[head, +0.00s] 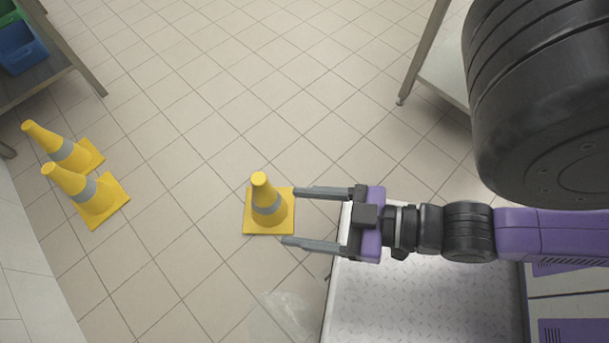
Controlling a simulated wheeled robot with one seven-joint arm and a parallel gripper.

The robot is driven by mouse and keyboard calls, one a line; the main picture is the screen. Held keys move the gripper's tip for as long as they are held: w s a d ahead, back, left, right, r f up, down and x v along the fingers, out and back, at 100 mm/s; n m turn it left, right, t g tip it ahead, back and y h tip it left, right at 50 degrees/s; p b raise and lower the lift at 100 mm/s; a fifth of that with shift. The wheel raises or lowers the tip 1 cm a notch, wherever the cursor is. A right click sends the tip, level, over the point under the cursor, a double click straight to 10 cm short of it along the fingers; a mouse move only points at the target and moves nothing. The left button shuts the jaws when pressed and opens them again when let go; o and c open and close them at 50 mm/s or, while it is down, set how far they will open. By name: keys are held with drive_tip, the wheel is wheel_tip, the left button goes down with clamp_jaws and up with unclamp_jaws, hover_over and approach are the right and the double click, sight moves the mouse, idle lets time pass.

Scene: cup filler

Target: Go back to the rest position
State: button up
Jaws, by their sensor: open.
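My gripper (306,218) is open in the head view, its two grey fingers pointing left. Nothing shows between the fingers. A yellow cone with a grey band (266,205) stands upright on the tiled floor just beyond the fingertips. In the picture its square base lies close to the fingertips; I cannot tell whether they touch it. The fingers show in front of my metal deck and the floor, and their height is unclear.
Two more yellow cones (63,147) (85,189) stand at the left. A shelf (38,80) with a green bin and a blue bin (19,45) is at the upper left. A metal-legged table (425,50) stands at the upper right. Clear floor lies between.

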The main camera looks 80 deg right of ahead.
wheel_tip(320, 180, up, 28)
drive_tip(key=p, duration=2.7)
drive_tip(key=shift+f+p, duration=0.15)
drive_tip(key=shift+p, duration=0.2)
drive_tip(key=shift+f, duration=0.1)
